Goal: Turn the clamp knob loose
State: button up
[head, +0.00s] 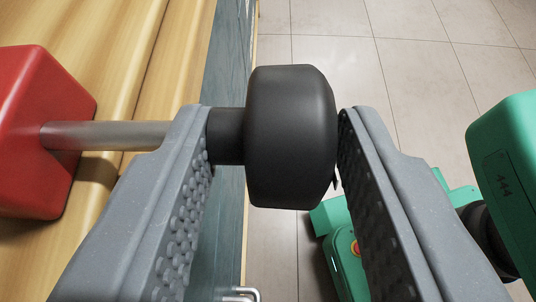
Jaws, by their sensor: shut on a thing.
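The clamp knob (291,137) is black and rounded, with a narrower black collar (226,136) on its left side. A metal rod (108,135) runs from it to a red block (38,135) at the left edge. My gripper (274,115) has its two grey studded fingers on either side of the knob and is shut on it. The left finger lies by the collar and hides where the rod meets it. The right finger is at the knob's right face. No marking on the knob shows how far it is turned.
Yellow wooden boards (110,50) lie at the left, under the rod. A dark blue-grey wooden face (230,60) borders them. Pale floor tiles (330,40) lie open at the upper right. A small metal bracket (240,294) shows at the bottom edge.

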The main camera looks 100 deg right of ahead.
jog(key=h+b, duration=0.1)
jog(key=b, duration=0.2)
jog(key=f+g+h+b, duration=0.1)
jog(key=h+b, duration=0.1)
jog(key=b, duration=0.2)
jog(key=shift+s+a+f, duration=0.15)
jog(key=shift+f, duration=0.05)
jog(key=shift+g+h+b, duration=0.3)
jog(key=shift+h+b, duration=0.1)
jog(key=shift+b, duration=0.45)
jog(key=shift+r+h+b, duration=0.15)
jog(key=shift+h+b, duration=0.15)
jog(key=shift+b, duration=0.25)
jog(key=shift+r, duration=0.1)
jog(key=o, duration=0.7)
jog(key=shift+a, duration=0.1)
